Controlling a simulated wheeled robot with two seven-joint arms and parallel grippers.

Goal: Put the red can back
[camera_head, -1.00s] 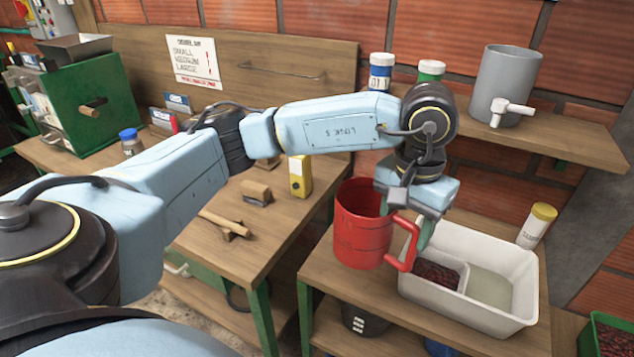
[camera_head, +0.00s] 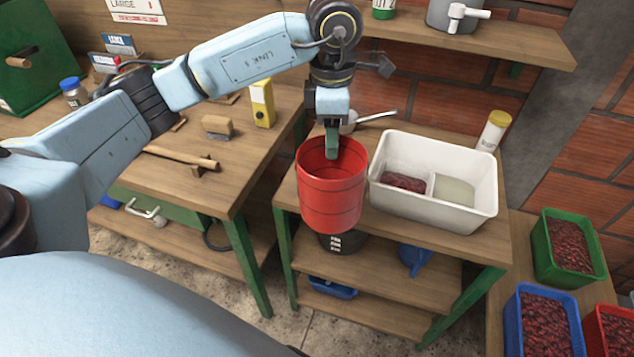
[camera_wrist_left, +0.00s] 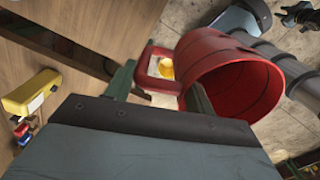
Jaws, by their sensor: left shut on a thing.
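The red can (camera_head: 331,205) is an open-topped mug-like vessel with a side handle. It hangs roughly upright in front of the small shelf table's front edge, and the wrist view shows floor beyond it. In the left wrist view the gripper (camera_wrist_left: 160,88) is shut on the red handle (camera_wrist_left: 152,62), with the can body (camera_wrist_left: 232,80) just to the right. The can looks empty inside. The handle is hidden in the head view. My right gripper is not clearly seen.
A white tub (camera_head: 395,205) with dark red contents stands on the shelf table (camera_head: 470,238), beside a yellow-lidded jar (camera_head: 494,132). A dark bucket (camera_head: 343,243) sits on the shelf below. Green (camera_head: 550,262) and blue (camera_head: 522,335) crates stand at right. The workbench (camera_head: 225,190) is at left.

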